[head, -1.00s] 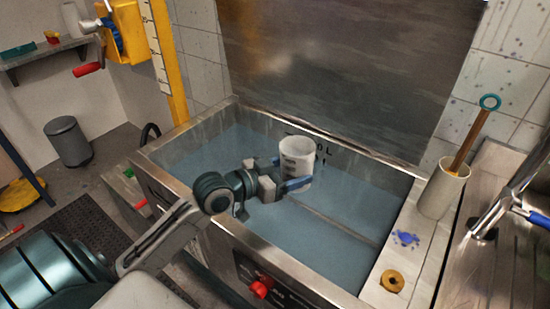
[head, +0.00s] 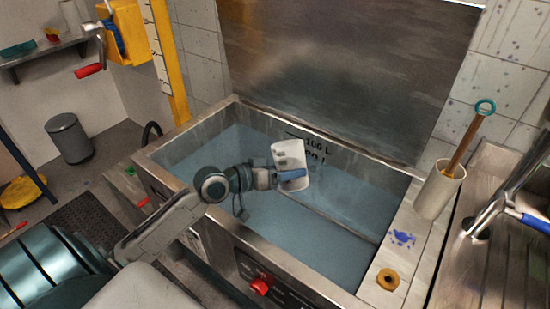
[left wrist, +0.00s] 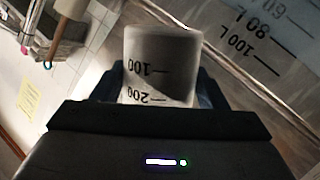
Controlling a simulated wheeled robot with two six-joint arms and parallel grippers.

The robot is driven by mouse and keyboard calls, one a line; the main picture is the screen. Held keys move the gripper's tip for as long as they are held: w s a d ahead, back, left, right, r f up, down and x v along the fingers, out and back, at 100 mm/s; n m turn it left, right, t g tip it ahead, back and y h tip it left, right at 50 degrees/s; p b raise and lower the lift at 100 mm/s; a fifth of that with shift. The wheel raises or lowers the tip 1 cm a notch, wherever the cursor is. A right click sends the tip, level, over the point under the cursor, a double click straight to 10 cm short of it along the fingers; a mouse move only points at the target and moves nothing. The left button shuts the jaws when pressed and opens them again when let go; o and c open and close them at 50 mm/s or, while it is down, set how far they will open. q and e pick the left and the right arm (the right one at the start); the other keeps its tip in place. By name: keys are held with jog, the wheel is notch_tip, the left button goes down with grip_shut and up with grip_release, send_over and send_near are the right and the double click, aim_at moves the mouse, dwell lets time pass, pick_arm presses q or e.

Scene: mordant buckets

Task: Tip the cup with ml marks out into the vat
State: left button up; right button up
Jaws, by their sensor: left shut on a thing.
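The cup with ml marks (head: 290,155) is white and held over the vat (head: 345,295), a steel tank with bluish liquid in it. My left gripper (head: 284,178) is shut on the cup. The cup is tilted, and its inside cannot be seen in the head view. In the left wrist view the cup (left wrist: 162,65) shows marks of 100 and 200 between the fingers of the gripper (left wrist: 160,95). My right gripper is not in view.
A raised steel lid (head: 350,70) stands behind the vat. On the right ledge are a beige holder (head: 438,192) with a wooden-handled tool, a blue splotch (head: 402,238) and a brown ring (head: 388,279). A tap (head: 500,200) stands further right.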

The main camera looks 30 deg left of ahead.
pick_arm(q)
jog(key=shift+w+a+f+n, duration=0.1)
jog(key=shift+a+f+n, duration=0.1)
jog(key=shift+f, duration=0.15)
jog(key=shift+w+a+f+n, duration=0.1)
jog(key=shift+f+n, duration=0.1)
jog(key=shift+f, duration=0.15)
jog(key=shift+w+n+h, duration=0.1)
jog(key=shift+n+h, duration=0.2)
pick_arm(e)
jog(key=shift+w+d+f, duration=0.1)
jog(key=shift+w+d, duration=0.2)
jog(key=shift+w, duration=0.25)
pick_arm(q)
jog(key=shift+f, duration=0.1)
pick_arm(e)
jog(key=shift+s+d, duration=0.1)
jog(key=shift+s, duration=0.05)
pick_arm(q)
jog(key=shift+a+n, duration=0.1)
jog(key=shift+n, duration=0.3)
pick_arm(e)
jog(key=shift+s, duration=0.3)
pick_arm(q)
jog(key=shift+f+n+g, duration=0.3)
jog(key=shift+f, duration=0.05)
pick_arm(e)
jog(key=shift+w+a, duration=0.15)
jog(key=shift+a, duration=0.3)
